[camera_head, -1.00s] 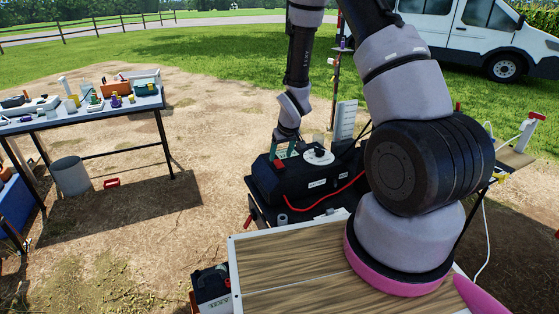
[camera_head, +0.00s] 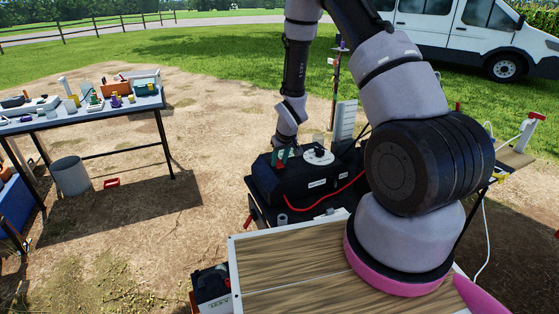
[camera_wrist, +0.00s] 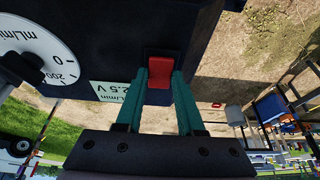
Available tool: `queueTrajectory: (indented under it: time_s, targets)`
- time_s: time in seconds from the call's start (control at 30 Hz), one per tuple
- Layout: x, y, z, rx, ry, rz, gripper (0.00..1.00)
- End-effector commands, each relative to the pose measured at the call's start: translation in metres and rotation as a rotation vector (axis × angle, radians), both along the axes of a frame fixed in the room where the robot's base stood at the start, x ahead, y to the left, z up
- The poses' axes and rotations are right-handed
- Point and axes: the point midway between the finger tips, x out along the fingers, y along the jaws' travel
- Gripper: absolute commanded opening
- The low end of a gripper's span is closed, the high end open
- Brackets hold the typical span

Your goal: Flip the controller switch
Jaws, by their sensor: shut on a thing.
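The controller (camera_head: 305,180) is a black box with a white round dial (camera_head: 318,157) on top; the dial (camera_wrist: 32,60) also shows at the left of the wrist view. The red switch (camera_wrist: 165,68) sits on the controller near its edge, beside a pale label (camera_wrist: 118,92). My gripper (camera_wrist: 161,77) has teal fingers whose tips are at the red switch, one on each side, shut on it. In the head view my gripper (camera_head: 280,156) is at the controller's top left, and the switch is mostly hidden by the fingers.
A red cable (camera_head: 340,195) runs along the controller's front. A wooden-topped surface (camera_head: 290,270) lies in front of it. A table with several small items (camera_head: 90,112) stands at the left, with a grey bin (camera_head: 70,176) below. A white van (camera_head: 470,40) is behind.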

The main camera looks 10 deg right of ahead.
Motion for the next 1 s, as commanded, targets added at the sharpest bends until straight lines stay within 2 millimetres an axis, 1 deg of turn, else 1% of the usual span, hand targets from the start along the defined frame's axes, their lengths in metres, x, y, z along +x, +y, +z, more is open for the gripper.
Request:
queueTrajectory:
  time_s: [0.6,1.0]
  targets:
    - [0.012,0.002,0.001,-0.068,0.347,0.000,0.00]
    - [0.011,0.002,0.002,-0.074,0.380,0.000,0.00]
